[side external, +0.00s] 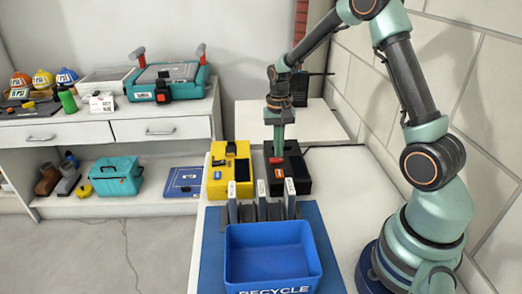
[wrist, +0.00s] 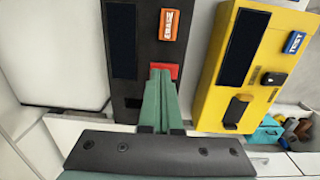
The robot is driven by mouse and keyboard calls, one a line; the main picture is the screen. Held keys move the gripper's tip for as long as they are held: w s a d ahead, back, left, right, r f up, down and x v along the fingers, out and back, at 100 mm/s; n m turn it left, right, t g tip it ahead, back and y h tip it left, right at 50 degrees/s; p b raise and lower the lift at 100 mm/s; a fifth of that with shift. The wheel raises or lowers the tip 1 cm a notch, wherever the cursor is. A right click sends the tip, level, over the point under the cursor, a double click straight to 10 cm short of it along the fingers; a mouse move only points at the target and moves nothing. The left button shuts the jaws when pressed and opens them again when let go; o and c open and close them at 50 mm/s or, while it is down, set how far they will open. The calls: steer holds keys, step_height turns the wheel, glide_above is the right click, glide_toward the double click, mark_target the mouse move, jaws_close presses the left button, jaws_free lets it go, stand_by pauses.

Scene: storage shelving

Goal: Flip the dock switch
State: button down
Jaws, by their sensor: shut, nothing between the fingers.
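A black box (side external: 297,172) stands on the white bench, with a red switch-like part (side external: 274,161) on its top. In the wrist view the black box (wrist: 136,60) shows a dark panel, an orange label (wrist: 169,25) and the red part (wrist: 167,70). My gripper (side external: 278,150) points down over the black box with its fingers shut and empty. In the wrist view the fingertips (wrist: 160,73) are right at the red part and partly cover it; I cannot tell whether they touch. No label that I can read says dock.
A yellow box (side external: 228,181) with a blue TEST label and a black lever (wrist: 236,110) stands close beside the black box. Upright grey pieces with white tags (side external: 262,189) and a blue RECYCLE bin (side external: 270,232) stand in front. A tiled wall is at right.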

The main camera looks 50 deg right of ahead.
step_height(320, 180, up, 13)
steer(key=shift+w, duration=0.3)
steer(key=shift+f, duration=0.15)
